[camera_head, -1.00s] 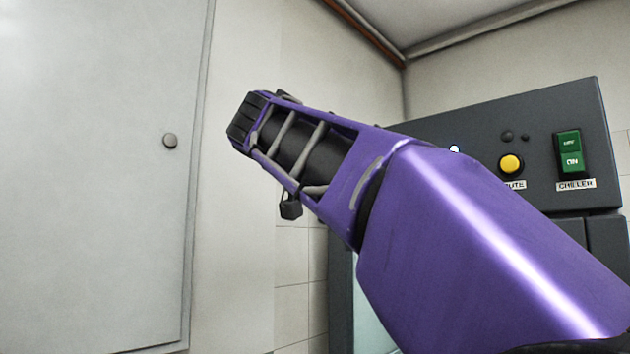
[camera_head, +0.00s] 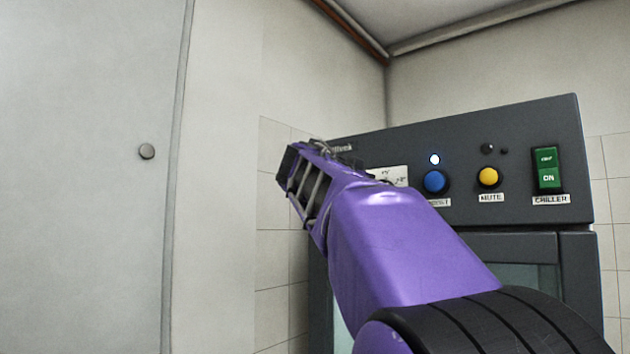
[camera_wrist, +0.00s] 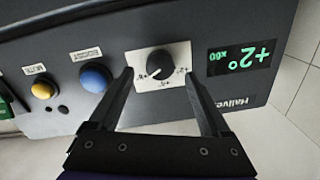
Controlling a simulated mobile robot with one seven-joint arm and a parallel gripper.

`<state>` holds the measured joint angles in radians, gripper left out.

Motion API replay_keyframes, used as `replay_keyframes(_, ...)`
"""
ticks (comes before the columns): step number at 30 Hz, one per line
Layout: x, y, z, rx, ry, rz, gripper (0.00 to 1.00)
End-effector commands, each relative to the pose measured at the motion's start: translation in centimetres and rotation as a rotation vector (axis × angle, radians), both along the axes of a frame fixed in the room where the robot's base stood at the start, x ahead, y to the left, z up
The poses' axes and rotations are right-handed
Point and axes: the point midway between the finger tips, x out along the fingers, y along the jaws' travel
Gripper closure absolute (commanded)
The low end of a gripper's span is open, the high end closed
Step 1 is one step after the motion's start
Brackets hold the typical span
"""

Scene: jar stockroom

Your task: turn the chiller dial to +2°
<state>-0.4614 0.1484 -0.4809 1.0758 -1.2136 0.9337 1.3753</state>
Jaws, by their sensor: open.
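The chiller dial (camera_wrist: 159,62) is a round black knob with a white pointer line, on a white plate (camera_wrist: 178,48) with small marks. In the head view my arm hides the dial, and only a corner of the white plate (camera_head: 394,176) shows.
The dark chiller panel (camera_head: 470,130) also carries a blue button (camera_head: 435,181) with a lit lamp (camera_head: 434,159) above it, a yellow mute button (camera_head: 488,177) and a green chiller switch (camera_head: 547,168). A pale door with a round knob (camera_head: 146,151) is at the left.

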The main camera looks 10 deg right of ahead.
Motion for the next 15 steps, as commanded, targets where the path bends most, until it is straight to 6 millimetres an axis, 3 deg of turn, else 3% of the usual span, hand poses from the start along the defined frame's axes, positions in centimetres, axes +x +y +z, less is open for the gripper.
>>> replay_keyframes(6,1.8,-2.2,0.1,0.000,0.001,-0.002,0.19)
replay_keyframes(15,2.3,-2.7,0.0,0.000,-0.001,0.001,0.19)
